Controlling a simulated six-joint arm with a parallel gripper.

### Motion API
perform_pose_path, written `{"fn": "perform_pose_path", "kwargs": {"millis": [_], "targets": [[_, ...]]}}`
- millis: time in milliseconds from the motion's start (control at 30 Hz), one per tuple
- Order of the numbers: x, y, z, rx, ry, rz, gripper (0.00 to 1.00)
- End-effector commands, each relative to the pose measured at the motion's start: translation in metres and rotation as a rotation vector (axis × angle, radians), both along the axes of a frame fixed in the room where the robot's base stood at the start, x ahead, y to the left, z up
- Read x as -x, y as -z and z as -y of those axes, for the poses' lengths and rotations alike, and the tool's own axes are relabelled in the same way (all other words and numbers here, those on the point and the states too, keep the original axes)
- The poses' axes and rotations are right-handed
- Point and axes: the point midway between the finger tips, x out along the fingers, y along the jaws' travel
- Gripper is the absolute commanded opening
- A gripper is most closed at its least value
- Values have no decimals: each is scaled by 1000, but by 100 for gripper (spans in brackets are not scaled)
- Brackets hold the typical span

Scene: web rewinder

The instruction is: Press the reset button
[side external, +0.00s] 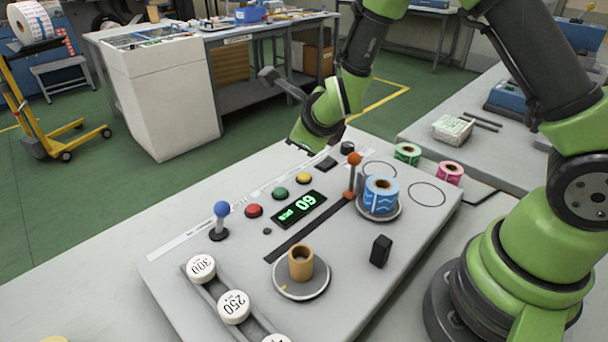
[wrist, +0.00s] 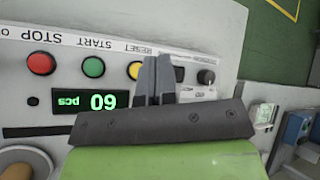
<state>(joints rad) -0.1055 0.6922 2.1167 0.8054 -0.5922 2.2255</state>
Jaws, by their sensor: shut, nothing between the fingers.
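The reset button is a round yellow button (wrist: 134,70) beside the printed word RESET in the wrist view. It also shows in the side view as the yellow button (side external: 303,178), at the end of a row behind the green digital display. My gripper (wrist: 157,62) is shut and empty. In the wrist view its fingertips appear just right of the yellow button and partly cover its right edge. In the side view my gripper's green body is over the far edge of the panel, behind the yellow button; the fingertips are not clear there. Their height above the panel is hard to tell.
A green start button (wrist: 93,67) and red stop button (wrist: 41,64) are in the same row. A black knob (wrist: 206,77) is to the right. The display (side external: 299,209) reads 60 pcs. An orange-topped lever (side external: 354,160) and blue roll (side external: 381,197) stand nearby.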

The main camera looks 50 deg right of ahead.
Motion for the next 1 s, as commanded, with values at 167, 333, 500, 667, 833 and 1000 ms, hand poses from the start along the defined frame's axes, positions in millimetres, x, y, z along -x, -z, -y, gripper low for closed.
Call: {"fn": "perform_pose_path", "kwargs": {"millis": [167,333,500,667,833,1000], "targets": [[1,28,0,0,-1,-4,0],[0,46,0,1,-1,-3,0],[0,55,0,0,-1,1,0],[0,57,0,-1,0,2,0],[0,57,0,-1,0,2,0],[0,56,0,-1,0,2,0]]}}
